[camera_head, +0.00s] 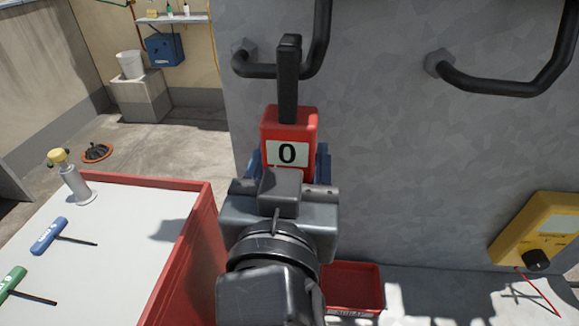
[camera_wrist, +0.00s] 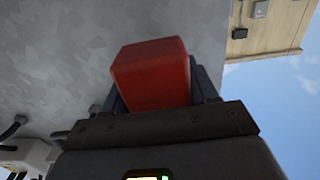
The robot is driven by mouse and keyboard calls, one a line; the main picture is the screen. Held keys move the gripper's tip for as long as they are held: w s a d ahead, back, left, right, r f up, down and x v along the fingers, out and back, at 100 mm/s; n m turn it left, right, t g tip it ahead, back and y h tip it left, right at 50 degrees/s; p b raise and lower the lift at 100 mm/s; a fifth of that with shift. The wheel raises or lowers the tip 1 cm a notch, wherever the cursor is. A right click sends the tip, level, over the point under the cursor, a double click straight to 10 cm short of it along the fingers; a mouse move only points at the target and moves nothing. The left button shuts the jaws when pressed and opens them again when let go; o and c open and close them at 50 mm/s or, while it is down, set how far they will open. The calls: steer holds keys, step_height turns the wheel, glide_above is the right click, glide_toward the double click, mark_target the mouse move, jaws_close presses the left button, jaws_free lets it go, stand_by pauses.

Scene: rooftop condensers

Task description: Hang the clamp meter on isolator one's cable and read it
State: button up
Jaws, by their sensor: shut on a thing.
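The red clamp meter (camera_head: 289,128) is upright in my gripper (camera_head: 290,170), in front of the grey wall. Its pale display reads 0. Its dark jaw (camera_head: 288,75) points up and overlaps the left black cable loop (camera_head: 265,70); I cannot tell whether it is around the cable or just in front of it. A second black cable loop (camera_head: 490,88) comes out of the wall to the right. No label shows which is isolator one's. In the wrist view the red meter body (camera_wrist: 155,75) sits between my gripper's fingers (camera_wrist: 160,95); its jaw is hidden there.
A red-rimmed worktop (camera_head: 187,250) at left carries a blue-handled key (camera_head: 48,236), a green-handled key (camera_head: 12,280) and a yellow-topped bottle (camera_head: 73,178). A red bin (camera_head: 355,285) lies below the wall. A yellow box (camera_head: 535,230) with a black knob is at right.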

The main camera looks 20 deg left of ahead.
steer(key=shift+w+a+f+b, duration=0.15)
steer(key=shift+w+f+b, duration=0.1)
steer(key=shift+w, duration=0.3)
steer(key=shift+w+a+f+b, duration=0.15)
steer(key=shift+w+f, duration=0.1)
steer(key=shift+w, duration=0.35)
steer(key=shift+w+a+f+b, duration=0.15)
steer(key=shift+w+f, duration=0.1)
steer(key=shift+w, duration=0.3)
steer(key=o, duration=1.3)
steer(key=shift+c, duration=0.2)
steer(key=shift+s, duration=0.1)
